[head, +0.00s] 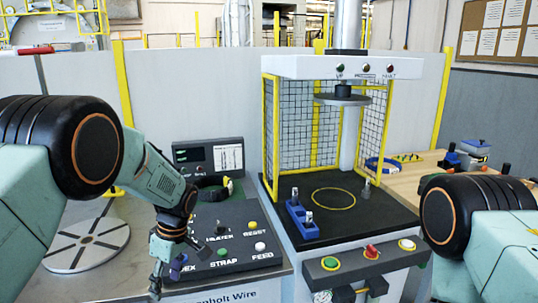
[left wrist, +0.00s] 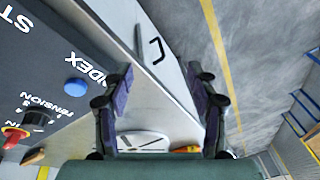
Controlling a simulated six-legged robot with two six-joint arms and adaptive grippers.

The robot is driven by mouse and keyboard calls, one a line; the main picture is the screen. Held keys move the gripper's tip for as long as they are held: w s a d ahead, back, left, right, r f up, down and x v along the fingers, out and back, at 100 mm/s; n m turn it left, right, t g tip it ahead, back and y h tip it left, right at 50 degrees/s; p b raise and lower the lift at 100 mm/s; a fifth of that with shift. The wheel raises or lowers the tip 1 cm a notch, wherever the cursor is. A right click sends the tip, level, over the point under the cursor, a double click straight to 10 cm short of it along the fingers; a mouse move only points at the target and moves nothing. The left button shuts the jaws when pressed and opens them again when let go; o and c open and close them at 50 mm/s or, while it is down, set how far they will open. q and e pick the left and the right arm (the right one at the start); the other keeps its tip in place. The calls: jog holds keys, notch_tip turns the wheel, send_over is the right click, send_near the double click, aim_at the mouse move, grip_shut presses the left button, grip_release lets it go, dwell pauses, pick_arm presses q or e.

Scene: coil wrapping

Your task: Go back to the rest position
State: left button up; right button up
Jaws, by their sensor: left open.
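My left gripper (head: 168,272) hangs fingers down at the front left corner of the sloped control panel (head: 222,238), partly covering the INDEX label. In the left wrist view the two fingers of my left gripper (left wrist: 162,112) stand wide apart with nothing between them. The blue button (left wrist: 76,88) beside the INDEX label lies left of the fingers there, apart from them. My right arm shows only its shoulder part at the right of the head view; its gripper is out of view.
A round slotted plate (head: 88,245) lies left of the panel. A caged press (head: 338,130) stands right of it, with a blue fixture (head: 301,219) on its black bed. A button box (head: 368,262) sits at the front. Grey floor (left wrist: 245,60) shows beyond the bench edge.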

pick_arm(q)
jog(key=s+d+f+m+h+b, duration=0.15)
jog(key=s+f+m+b, duration=0.4)
jog(key=s+f, duration=1.4)
jog(key=s+f+m+b, duration=0.1)
jog(key=s+m, duration=0.3)
jog(key=s, duration=0.5)
jog(key=s+f+m+t+h+b, duration=0.1)
jog(key=s+f+m, duration=0.3)
jog(key=s, duration=0.6)
jog(key=shift+s+a+m, duration=0.15)
jog(key=shift+a+m, duration=0.2)
jog(key=shift+a, duration=0.05)
pick_arm(e)
notch_tip(320, 180, down, 8)
jog(key=shift+a, duration=0.15)
pick_arm(q)
jog(key=shift+f, duration=0.1)
jog(key=c, duration=0.4)
pick_arm(e)
jog(key=shift+c, duration=0.5)
pick_arm(q)
jog(key=shift+s, duration=0.1)
pick_arm(e)
jog(key=shift+w, duration=0.2)
